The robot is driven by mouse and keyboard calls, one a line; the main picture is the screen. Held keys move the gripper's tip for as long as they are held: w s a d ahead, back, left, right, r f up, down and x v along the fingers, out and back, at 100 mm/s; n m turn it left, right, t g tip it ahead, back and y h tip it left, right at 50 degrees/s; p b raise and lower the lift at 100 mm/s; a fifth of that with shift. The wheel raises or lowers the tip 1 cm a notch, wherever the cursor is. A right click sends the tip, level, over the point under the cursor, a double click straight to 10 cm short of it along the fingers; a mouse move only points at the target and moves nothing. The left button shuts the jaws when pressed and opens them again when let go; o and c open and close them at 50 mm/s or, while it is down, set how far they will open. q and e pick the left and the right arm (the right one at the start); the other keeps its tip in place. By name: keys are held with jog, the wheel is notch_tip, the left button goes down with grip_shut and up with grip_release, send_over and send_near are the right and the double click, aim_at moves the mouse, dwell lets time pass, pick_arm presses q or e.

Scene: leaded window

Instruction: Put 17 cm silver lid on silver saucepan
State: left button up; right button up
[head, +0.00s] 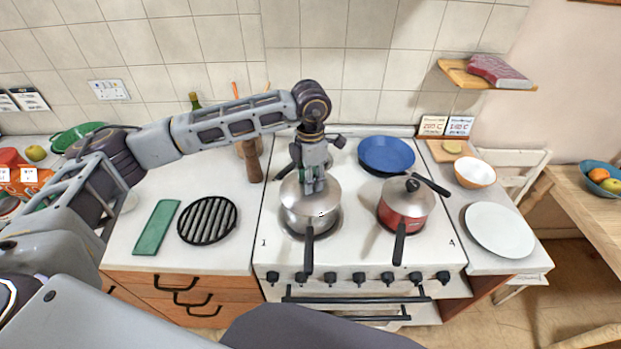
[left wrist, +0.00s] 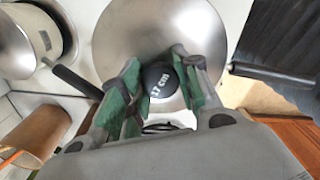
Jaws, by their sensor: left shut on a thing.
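The silver saucepan (head: 301,223) stands on the front left of the cooker, with its black handle pointing to the front. The silver 17 cm lid (head: 325,192) is over its top and looks about level. I cannot tell whether its rim is fully seated. My left gripper (head: 313,187) comes down from above and is shut on the lid's black knob. In the left wrist view, the green finger pads of the gripper (left wrist: 158,88) flank the knob marked "17 cm", and the lid (left wrist: 150,32) spreads out beyond them. My right gripper is not in view.
A red saucepan (head: 402,222) with a lid stands to the right, and a blue pan (head: 387,153) behind it. Another silver pot (left wrist: 22,35) shows in the left wrist view. A black trivet (head: 207,220) and a green cloth-like item (head: 156,227) lie on the left counter.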

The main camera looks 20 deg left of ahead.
pick_arm(q)
jog(key=shift+f+b, duration=0.2)
jog(key=shift+b, duration=0.25)
dwell(0.9)
dwell(0.3)
jog(key=o, duration=1.2)
jog(key=o, duration=0.6)
jog(key=shift+r, duration=0.15)
jog(key=shift+r+p, duration=1.25)
jog(key=shift+r, duration=2.1)
